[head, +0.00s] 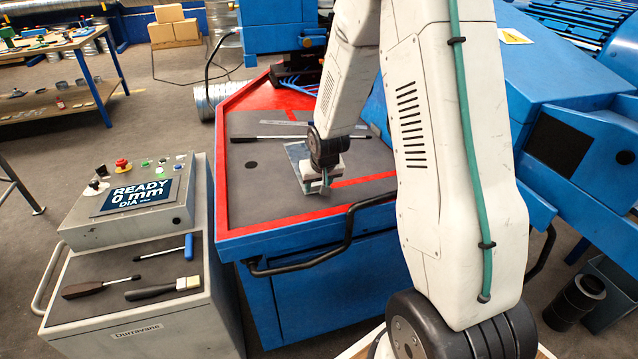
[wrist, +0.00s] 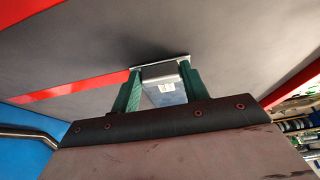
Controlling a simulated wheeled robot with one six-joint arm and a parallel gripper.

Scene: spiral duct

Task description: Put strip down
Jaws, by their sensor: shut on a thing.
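My gripper (head: 322,187) is low over the grey top of the blue bench (head: 265,190), near its middle. In the wrist view its two green fingers (wrist: 160,72) are shut on a silvery metal strip (wrist: 164,92), with a thin bright edge across the fingertips. In the head view a pale grey-blue metal piece (head: 296,154) shows behind and beside my gripper; it looks like the same strip, partly hidden by my wrist. I cannot tell whether the strip touches the bench top.
The bench has a red border and a black front handrail (head: 345,235). A long dark rod (head: 270,137) and a thin pale bar (head: 285,123) lie behind my gripper. A control console (head: 130,200) with hand tools stands at left. The bench's front left is clear.

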